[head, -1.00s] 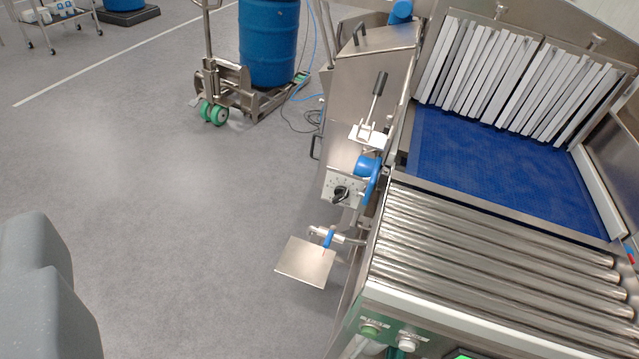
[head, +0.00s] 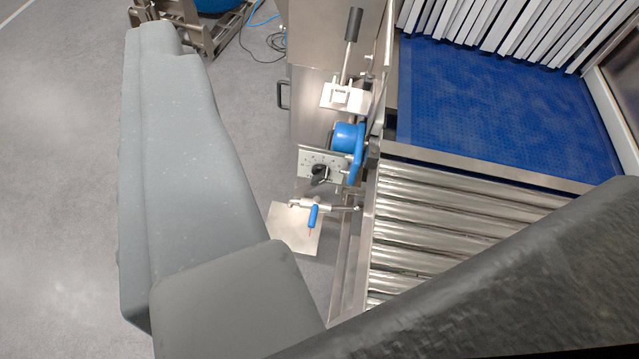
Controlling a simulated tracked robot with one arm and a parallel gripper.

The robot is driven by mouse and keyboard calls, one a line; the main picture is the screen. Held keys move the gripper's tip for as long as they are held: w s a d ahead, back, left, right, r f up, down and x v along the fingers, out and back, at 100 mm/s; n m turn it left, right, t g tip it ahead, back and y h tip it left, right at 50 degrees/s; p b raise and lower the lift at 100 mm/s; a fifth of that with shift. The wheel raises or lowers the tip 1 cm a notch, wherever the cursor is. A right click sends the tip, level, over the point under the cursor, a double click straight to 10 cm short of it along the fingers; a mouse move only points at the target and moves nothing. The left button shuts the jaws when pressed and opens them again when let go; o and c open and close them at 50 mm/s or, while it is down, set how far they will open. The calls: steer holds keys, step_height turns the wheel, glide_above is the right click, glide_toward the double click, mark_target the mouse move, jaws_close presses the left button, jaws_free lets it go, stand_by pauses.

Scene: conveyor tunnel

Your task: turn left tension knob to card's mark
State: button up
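A black knob (head: 320,173) sits on a small pale dial plate (head: 306,157) at the left side of the conveyor. The dial has small dark marks, too small to read, and the knob's exact pointing cannot be told. Nothing touches the knob. I cannot make out a card with a mark. No gripper fingertips show. Large grey parts of my own body fill the left and the lower right of the view, apart from the knob in the picture.
A blue round housing (head: 347,137) is just above the dial. Below hangs a steel plate (head: 290,232) with a blue-handled piece (head: 313,216). A black-handled lever (head: 353,25) rises above. Steel rollers (head: 450,205) and a blue belt (head: 490,100) lie right.

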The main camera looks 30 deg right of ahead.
steer(key=w+d+f+m+t+h+b, duration=0.1)
steer(key=w+f+m+b, duration=0.15)
steer(key=w+f, duration=0.7)
steer(key=w+d+f+m+t+b, duration=0.15)
steer(key=w+f+m, duration=0.4)
steer(key=f, duration=0.75)
steer(key=m+g+h+b, duration=0.3)
steer(key=m+h+b, duration=0.2)
steer(key=h, duration=0.4)
glide_toward(318, 184)
step_height(318, 184, up, 8)
steer(key=w, duration=0.1)
step_height(318, 184, down, 8)
steer(key=b, duration=0.2)
steer(key=shift+b+x, duration=0.65)
steer(key=shift+x, duration=3.3)
steer(key=shift+s+d, duration=0.15)
steer(key=shift+d, duration=0.05)
